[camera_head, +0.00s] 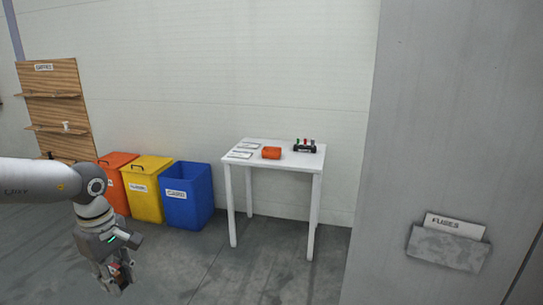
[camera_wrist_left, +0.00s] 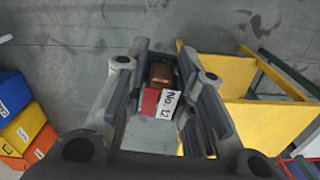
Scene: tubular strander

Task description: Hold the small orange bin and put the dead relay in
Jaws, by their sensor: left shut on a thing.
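The small orange bin (camera_head: 271,153) stands on the white table (camera_head: 247,154), well to the right of my left gripper and apart from it. My left gripper (camera_head: 121,277) hangs low over the floor at the left and is shut on a small block. In the left wrist view, this relay (camera_wrist_left: 160,92) sits between the fingers, with a brown top, a red part and a white label reading "No. 12". My right gripper is not in view.
Orange (camera_head: 118,180), yellow (camera_head: 147,188) and blue (camera_head: 187,194) large bins stand along the wall. A dark device (camera_head: 305,146) and flat cards (camera_head: 243,150) lie on the table. A grey cabinet (camera_head: 440,150) with a "FUSES" holder (camera_head: 447,248) fills the right. A wooden shelf board (camera_head: 55,105) stands far left. Floor before the table is clear.

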